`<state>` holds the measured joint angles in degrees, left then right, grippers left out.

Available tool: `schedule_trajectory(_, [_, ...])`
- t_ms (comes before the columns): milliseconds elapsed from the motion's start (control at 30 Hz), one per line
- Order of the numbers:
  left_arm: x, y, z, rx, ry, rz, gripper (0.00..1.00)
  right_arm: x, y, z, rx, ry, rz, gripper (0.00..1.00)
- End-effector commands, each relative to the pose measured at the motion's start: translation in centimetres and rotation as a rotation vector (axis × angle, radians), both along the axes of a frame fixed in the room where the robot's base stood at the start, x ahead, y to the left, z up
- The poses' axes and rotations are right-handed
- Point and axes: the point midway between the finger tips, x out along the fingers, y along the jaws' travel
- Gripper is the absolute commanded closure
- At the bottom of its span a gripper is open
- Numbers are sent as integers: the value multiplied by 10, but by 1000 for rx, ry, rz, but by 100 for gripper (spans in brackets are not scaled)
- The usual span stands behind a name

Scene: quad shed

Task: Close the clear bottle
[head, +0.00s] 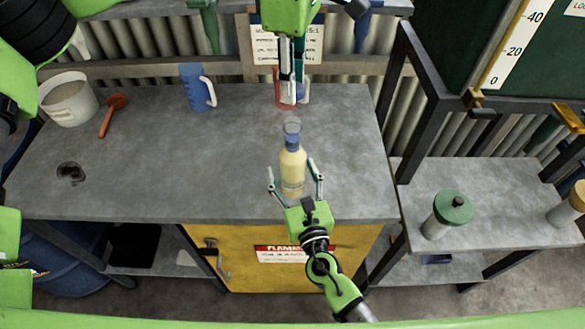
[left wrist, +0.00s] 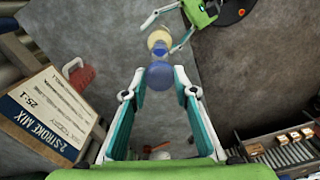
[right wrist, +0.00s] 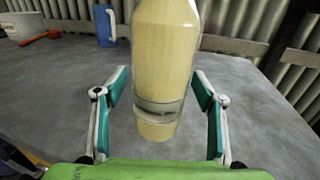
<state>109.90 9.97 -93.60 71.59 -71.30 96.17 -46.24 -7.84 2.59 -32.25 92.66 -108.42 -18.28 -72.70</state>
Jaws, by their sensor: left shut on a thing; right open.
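The clear bottle (head: 292,170), full of pale yellow liquid, stands upright near the front edge of the bench. Its neck looks bluish with a clear mouth. My right gripper (head: 296,180) is open around its lower body; the right wrist view shows the bottle (right wrist: 164,70) between the fingers with gaps on both sides. My left gripper (head: 290,100) hangs behind the bottle, shut on a blue cap (left wrist: 160,75). In the left wrist view the bottle top (left wrist: 158,40) lies beyond the cap, and the two look apart.
A red jug (head: 283,88) stands behind my left gripper. A green-lidded container (head: 449,214) stands on the right-hand shelf. The bench left of the bottle is largely clear.

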Motion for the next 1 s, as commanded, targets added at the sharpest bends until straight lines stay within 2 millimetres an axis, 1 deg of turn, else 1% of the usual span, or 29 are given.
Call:
schedule_trajectory(133, [0,0,0,0,0,0,80,0,0,0,0,0,0,37])
schedule_trajectory(167, [0,0,0,0,0,0,80,0,0,0,0,0,0,44])
schedule_trajectory(200, [0,0,0,0,0,0,80,0,0,0,0,0,0,55])
schedule_trajectory(267, [0,0,0,0,0,0,80,0,0,0,0,0,0,70])
schedule_trajectory(300, [0,0,0,0,0,0,80,0,0,0,0,0,0,81])
schedule_trajectory(367, [0,0,0,0,0,0,80,0,0,0,0,0,0,96])
schedule_trajectory(467, [0,0,-1,0,0,0,80,0,0,0,0,0,0,96])
schedule_trajectory(567, [0,0,-9,1,2,0,80,0,0,0,0,0,0,96])
schedule_trajectory(833, [-1,1,-47,2,2,0,80,0,0,0,0,0,0,96])
schedule_trajectory(1000, [0,0,-50,1,-3,1,80,0,0,0,0,0,0,96])
